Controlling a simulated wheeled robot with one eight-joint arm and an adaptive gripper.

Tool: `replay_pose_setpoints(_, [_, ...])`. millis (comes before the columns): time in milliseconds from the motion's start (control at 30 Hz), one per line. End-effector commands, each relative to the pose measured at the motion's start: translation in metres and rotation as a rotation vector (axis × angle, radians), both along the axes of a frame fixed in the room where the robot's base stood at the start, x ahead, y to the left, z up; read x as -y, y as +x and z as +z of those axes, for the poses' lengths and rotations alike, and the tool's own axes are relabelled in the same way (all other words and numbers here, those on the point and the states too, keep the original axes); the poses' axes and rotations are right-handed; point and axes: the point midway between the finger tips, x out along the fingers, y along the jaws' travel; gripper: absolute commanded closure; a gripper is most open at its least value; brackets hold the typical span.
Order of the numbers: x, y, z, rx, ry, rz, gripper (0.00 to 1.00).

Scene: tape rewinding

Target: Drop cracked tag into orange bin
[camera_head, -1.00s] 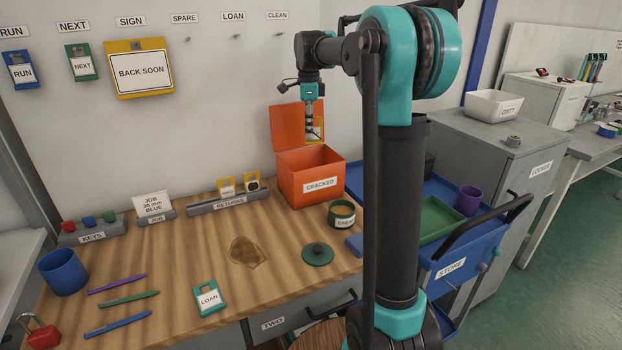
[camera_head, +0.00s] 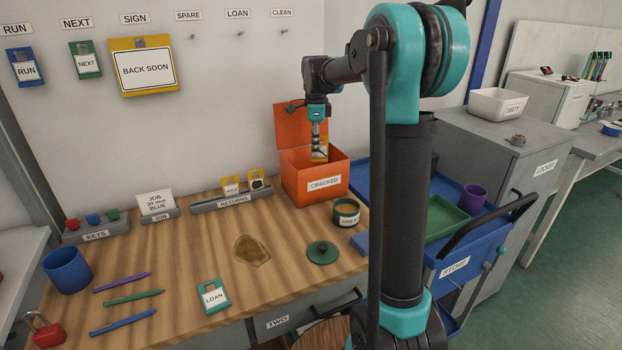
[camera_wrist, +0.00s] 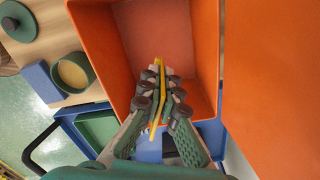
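The orange bin (camera_head: 314,186), labelled CRACKED, stands at the back right of the bench with its lid (camera_head: 300,125) open. My gripper (camera_head: 317,150) points down over the bin's mouth. It is shut on a yellow tag (camera_head: 321,150); in the wrist view the tag (camera_wrist: 158,96) is seen edge-on between the two fingers (camera_wrist: 160,98). The tag hangs at the bin's opening, and the bin's empty-looking floor (camera_wrist: 160,35) shows beyond it. The tag's face and any crack are not readable.
A green tin (camera_head: 345,212) and its round lid (camera_head: 322,252) are in front of the bin. The RETURNS rack (camera_head: 232,201) with yellow tags stands to its left. The blue STORE cart (camera_head: 455,267) is at the right.

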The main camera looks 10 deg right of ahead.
Motion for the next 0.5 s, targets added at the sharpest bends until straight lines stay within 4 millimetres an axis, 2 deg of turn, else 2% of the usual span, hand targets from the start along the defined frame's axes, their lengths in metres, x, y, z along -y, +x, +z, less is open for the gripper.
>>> replay_pose_setpoints(67, [0.0000,0.0000,0.0001,0.000,0.000,0.000,1.00])
replay_pose_setpoints(300, [0.0000,0.0000,0.0002,0.000,0.000,0.000,0.71])
replay_pose_setpoints(500, [0.0000,0.0000,0.0003,0.000,0.000,0.000,0.71])
